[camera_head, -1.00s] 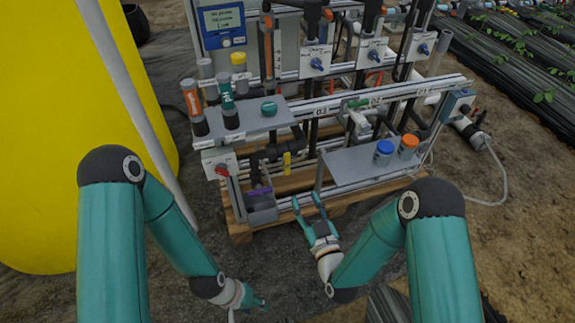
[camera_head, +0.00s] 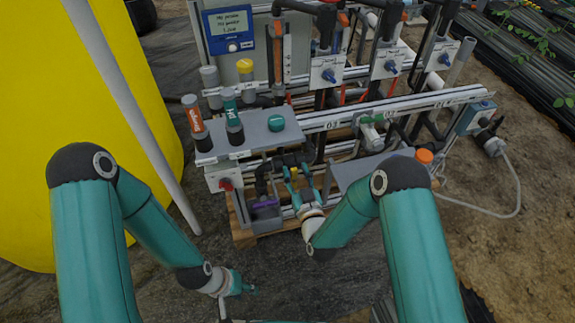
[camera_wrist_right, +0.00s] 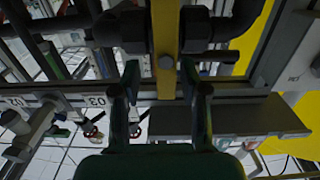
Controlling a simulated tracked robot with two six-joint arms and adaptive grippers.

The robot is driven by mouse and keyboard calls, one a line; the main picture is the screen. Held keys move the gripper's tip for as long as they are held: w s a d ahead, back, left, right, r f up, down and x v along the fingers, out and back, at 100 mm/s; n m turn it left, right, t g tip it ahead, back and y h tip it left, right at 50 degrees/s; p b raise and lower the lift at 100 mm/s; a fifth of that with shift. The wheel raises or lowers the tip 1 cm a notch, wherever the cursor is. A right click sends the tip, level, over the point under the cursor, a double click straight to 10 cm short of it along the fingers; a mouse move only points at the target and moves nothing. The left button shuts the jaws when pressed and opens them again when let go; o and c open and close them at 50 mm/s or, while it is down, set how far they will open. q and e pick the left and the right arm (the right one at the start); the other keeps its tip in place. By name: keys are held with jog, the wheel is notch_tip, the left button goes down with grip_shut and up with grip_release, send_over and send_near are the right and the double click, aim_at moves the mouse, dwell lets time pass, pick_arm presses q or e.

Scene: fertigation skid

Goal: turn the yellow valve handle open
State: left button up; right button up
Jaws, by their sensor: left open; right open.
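The yellow valve handle (camera_wrist_right: 166,48) hangs from a dark pipe fitting in the right wrist view, with a bolt near its lower part. My right gripper (camera_wrist_right: 160,78) is open, with one finger on each side of the handle's lower end; I cannot tell whether either touches it. In the head view my right gripper (camera_head: 298,173) is at the front of the skid by the dark pipes and mostly hides the handle. My left gripper (camera_head: 243,288) is open and empty, low over the ground in front of the skid.
A grey shelf (camera_head: 253,134) with bottles is above left of my right gripper. A grey bin (camera_head: 266,218) stands just left of it. Another shelf with an orange-capped bottle (camera_head: 424,157) is to the right. A large yellow tank (camera_head: 30,130) fills the left side.

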jog(key=shift+w+a, duration=0.1)
jog(key=shift+w, duration=0.1)
jog(key=shift+a, duration=0.1)
jog(key=shift+c, duration=0.4)
jog(key=shift+a, duration=0.1)
grip_shut()
